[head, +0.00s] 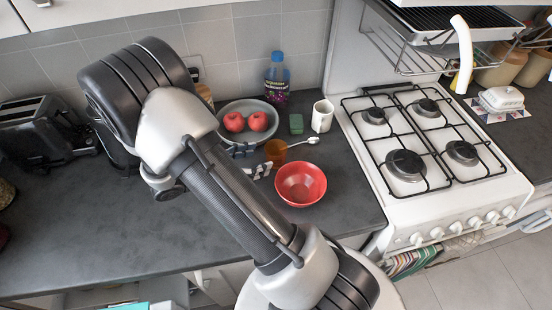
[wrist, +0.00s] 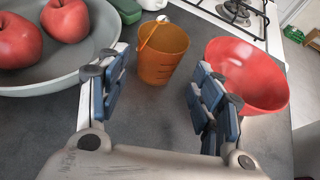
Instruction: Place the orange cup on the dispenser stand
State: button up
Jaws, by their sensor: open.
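The orange cup (head: 276,152) stands upright on the dark counter between the fruit bowl and the red bowl. It also shows in the wrist view (wrist: 162,55), just ahead of my gripper. My gripper (wrist: 160,75) is open, with one blue-padded finger on each side of the space before the cup, and nothing is held. In the head view my gripper (head: 254,161) is partly hidden by my arm, close to the cup's left side. I cannot make out a dispenser stand for certain in either view.
The red bowl (head: 301,184) is close to my right finger in the wrist view. A grey bowl with two apples (head: 258,121) is on the left. A spoon (head: 303,141), green block (head: 296,124), white container (head: 322,116) and bottle (head: 277,78) are behind. The stove (head: 430,140) is right.

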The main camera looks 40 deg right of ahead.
aim_at(283, 152)
jog(key=b+x, duration=0.2)
jog(key=x, duration=0.6)
jog(key=shift+d+r, duration=0.1)
jog(key=shift+r, duration=0.05)
jog(key=shift+c, duration=0.5)
jog(key=c, duration=0.6)
jog(key=shift+w+r, duration=0.1)
